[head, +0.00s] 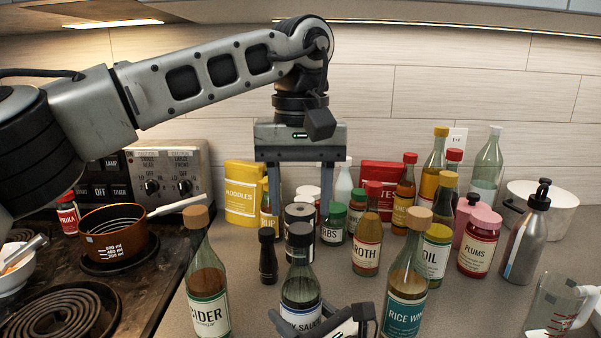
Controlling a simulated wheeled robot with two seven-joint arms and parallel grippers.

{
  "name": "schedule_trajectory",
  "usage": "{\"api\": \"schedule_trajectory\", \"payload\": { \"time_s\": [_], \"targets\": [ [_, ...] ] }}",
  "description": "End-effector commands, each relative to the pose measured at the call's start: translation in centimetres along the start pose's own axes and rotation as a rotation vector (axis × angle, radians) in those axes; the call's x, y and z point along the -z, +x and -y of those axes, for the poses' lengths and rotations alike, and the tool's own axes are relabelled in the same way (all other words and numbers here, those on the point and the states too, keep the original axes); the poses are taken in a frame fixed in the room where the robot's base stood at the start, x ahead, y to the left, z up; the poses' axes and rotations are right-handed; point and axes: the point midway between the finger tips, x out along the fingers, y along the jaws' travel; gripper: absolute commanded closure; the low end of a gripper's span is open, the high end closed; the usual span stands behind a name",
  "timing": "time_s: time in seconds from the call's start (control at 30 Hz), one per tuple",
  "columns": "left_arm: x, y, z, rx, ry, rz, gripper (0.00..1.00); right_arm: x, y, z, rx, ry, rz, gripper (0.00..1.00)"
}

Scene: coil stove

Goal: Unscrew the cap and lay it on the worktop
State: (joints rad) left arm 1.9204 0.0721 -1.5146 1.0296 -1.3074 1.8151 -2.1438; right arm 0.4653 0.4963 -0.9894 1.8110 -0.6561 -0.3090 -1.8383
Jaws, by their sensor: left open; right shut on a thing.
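A soy sauce bottle (301,288) with a dark cap (300,233) stands upright on the worktop at the front middle, its label partly hidden. The cap sits on the bottle's neck. My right gripper (318,318) is shut on the bottle's lower body, at the bottom edge of the view. My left gripper (300,212) points straight down above the cap, open and empty. Its two fingers are apart, to the left and right of the line of the cap, with the tips seeming slightly higher than it.
A cider vinegar bottle (207,290) stands left and a rice wine bottle (404,290) right of the soy sauce. Several jars and bottles crowd behind, including a broth bottle (367,240). Bare worktop (470,305) lies right of the rice wine. The stove with a pan (112,235) is left.

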Motion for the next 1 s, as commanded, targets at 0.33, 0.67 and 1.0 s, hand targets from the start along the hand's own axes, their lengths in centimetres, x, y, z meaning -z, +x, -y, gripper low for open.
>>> {"api": "schedule_trajectory", "payload": {
  "time_s": [0.33, 0.67, 1.0],
  "targets": [
    [0.0, 4.0, 0.0, 0.001, -0.001, 0.001, 0.5, 0.1, 0.0, 0.0, 0.0, 0.001, -0.001, 1.0],
    [0.0, 4.2, 0.0, 0.0, -0.002, 0.0, 0.56, 0.1, 0.0, 0.0, 0.0, 0.001, -0.001, 1.0],
    [0.0, 4.2, 0.0, 0.0, -0.01, 0.001, 0.96, 0.1, 0.0, 0.0, 0.0, 0.002, -0.001, 1.0]
  ]
}}
